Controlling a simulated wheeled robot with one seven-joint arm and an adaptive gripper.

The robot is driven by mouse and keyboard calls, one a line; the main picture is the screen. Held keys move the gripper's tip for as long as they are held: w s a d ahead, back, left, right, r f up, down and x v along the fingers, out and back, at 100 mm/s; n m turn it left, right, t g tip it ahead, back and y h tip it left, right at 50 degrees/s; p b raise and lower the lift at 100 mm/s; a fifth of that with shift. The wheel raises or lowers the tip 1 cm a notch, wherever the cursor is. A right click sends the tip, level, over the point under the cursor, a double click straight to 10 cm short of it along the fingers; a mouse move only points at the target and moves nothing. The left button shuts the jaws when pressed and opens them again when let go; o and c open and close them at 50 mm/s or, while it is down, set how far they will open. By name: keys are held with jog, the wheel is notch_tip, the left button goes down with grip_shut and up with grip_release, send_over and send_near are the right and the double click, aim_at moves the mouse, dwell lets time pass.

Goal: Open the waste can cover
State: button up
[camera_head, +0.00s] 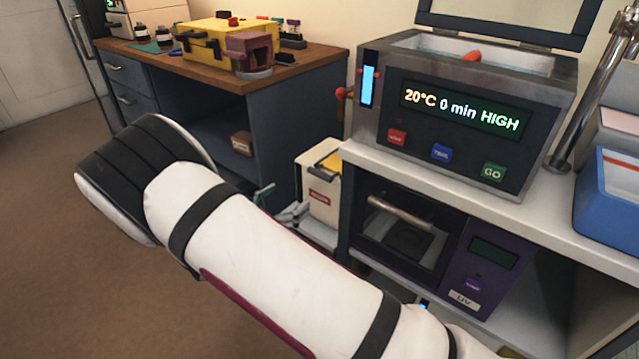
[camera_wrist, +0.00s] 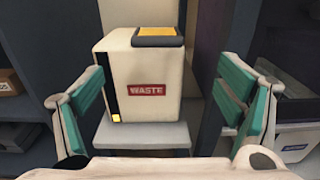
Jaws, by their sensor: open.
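The waste can (camera_wrist: 150,75) is a cream box with a red WASTE label, upright straight ahead in the wrist view. It also shows in the head view (camera_head: 319,205), right of my forearm. Its cover (camera_wrist: 158,37) has a yellow panel with a dark rim and lies flat on top, looking shut. A dark vertical strip with a small yellow square runs down the can's front left. My gripper (camera_wrist: 160,85) is open and empty, its teal-padded fingers spread on either side of the can in the picture. Contact is not visible. My arm hides most of the gripper in the head view.
The can stands on a light grey base (camera_wrist: 140,135) between a dark desk (camera_head: 275,140) and a white-topped bench (camera_head: 400,180). The bench holds a bath unit (camera_head: 455,105), with a purple UV box (camera_head: 480,255) below. The brown floor at left is clear.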

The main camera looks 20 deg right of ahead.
aim_at(320, 172)
jog(key=b+x, duration=0.3)
jog(key=x, duration=1)
jog(key=shift+w+d+f+b, duration=0.1)
jog(key=shift+w+b, duration=0.25)
jog(key=shift+w, duration=0.1)
jog(key=c, duration=1.7)
jog(key=p+v, duration=0.2)
jog(key=v, duration=0.4)
jog(key=shift+s+a, duration=0.25)
jog(key=shift+a, duration=0.05)
jog(key=shift+s+a+f+p, duration=0.1)
jog(key=shift+s+a+p, duration=0.2)
jog(key=shift+s+a, duration=0.05)
jog(key=o, duration=1.7)
